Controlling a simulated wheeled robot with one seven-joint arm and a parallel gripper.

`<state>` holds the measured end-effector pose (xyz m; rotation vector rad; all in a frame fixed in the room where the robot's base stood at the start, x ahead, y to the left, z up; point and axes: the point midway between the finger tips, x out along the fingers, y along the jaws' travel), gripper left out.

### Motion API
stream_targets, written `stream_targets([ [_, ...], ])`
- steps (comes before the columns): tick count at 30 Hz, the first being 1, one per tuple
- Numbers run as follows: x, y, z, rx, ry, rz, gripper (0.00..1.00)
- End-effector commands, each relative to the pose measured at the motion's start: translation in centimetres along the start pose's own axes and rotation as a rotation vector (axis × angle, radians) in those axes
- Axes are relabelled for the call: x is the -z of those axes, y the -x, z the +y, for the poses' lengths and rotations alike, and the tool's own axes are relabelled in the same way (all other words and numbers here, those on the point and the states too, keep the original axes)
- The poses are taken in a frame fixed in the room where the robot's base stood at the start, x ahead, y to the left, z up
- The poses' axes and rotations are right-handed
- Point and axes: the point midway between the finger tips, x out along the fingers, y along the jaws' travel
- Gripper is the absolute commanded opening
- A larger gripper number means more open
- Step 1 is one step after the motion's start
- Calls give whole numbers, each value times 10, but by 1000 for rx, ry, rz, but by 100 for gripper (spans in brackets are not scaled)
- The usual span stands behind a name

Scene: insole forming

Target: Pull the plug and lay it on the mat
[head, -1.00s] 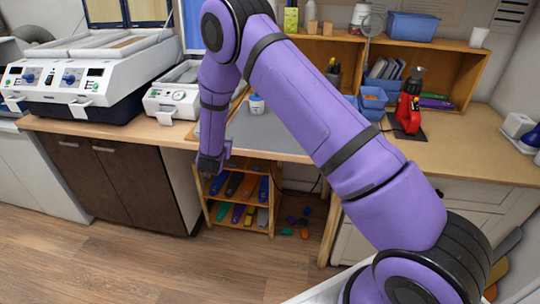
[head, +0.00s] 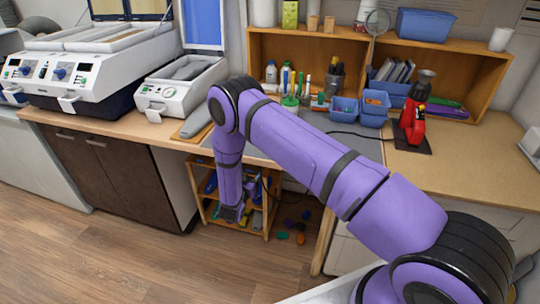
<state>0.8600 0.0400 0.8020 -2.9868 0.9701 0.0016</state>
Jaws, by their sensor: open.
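I cannot make out the plug in this view. A dark cable (head: 357,134) runs left over the bench from the red device (head: 411,120). The grey mat (head: 362,149) lies on the bench top, largely covered by my arm. My gripper (head: 232,215) hangs pointing down below the bench edge, in front of the low wooden shelf. It is open and small in the picture, and I see nothing held in it.
The low shelf (head: 243,229) holds several coloured insoles. Several small coloured pieces (head: 283,236) lie on the floor to its right, in shadow. Blue bins (head: 343,107) and a pen cup stand on the bench. A white press (head: 165,92) stands at left. The floor in front is clear.

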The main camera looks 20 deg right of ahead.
Motion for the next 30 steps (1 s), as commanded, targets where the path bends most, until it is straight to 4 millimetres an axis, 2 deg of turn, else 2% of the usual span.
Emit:
stream_targets([
  [11,0,0,0,0,1,1,68],
  [16,0,-5,0,-1,0,1,68],
  [30,0,-60,0,-2,-1,3,68],
])
